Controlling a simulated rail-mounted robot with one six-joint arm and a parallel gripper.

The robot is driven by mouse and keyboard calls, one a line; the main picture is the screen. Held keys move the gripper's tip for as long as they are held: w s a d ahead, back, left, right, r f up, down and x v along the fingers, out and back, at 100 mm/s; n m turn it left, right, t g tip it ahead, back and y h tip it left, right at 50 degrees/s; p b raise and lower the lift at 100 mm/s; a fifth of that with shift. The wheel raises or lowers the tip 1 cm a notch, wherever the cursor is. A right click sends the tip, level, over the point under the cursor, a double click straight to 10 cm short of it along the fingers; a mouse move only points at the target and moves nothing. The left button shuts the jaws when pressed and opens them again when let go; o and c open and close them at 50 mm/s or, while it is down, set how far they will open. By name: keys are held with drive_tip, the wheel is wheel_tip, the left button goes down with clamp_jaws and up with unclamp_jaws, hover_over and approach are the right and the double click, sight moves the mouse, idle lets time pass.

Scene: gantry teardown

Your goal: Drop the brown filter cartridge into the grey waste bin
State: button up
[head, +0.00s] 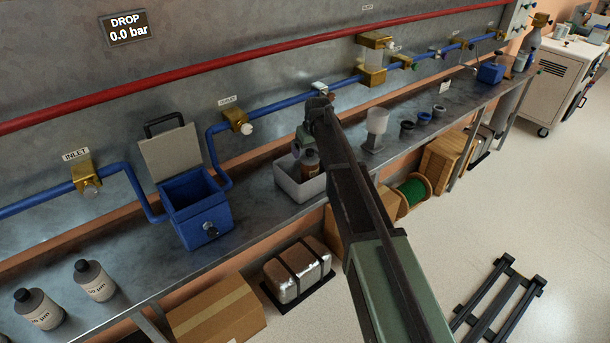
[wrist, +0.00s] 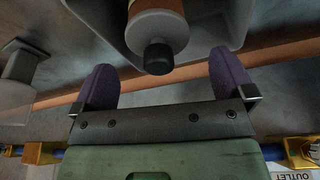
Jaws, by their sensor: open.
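The brown filter cartridge (head: 310,168) is at the grey waste bin (head: 289,182), inside its walls as seen in the head view. In the wrist view the cartridge (wrist: 157,25) shows a brown body, a grey collar and a black cap that points toward my gripper. The bin (wrist: 236,18) is behind it there. My gripper (wrist: 165,62) is open, with its two purple fingers apart on either side of the cap and clear of it. In the head view my wrist partly hides the bin. Whether the cartridge rests on the bin floor is hidden.
A blue open-lidded housing (head: 196,208) stands left of the bin on the bench. Two grey bottles (head: 95,281) are at the near left. A white cup on a stand (head: 377,122) is right of my arm. A blue pipe (head: 285,98) runs along the wall behind.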

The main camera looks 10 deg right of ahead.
drive_tip(key=p+v, duration=0.8)
drive_tip(key=v, duration=0.2)
drive_tip(key=shift+s+f, duration=0.1)
drive_tip(key=shift+f, duration=0.05)
drive_tip(key=s+m+g, duration=0.2)
drive_tip(key=s+m, duration=0.1)
drive_tip(key=s, duration=3.2)
drive_tip(key=shift+a+f+g+h, duration=0.3)
drive_tip(key=shift+a+g+h, duration=0.05)
drive_tip(key=shift+g+h, duration=0.05)
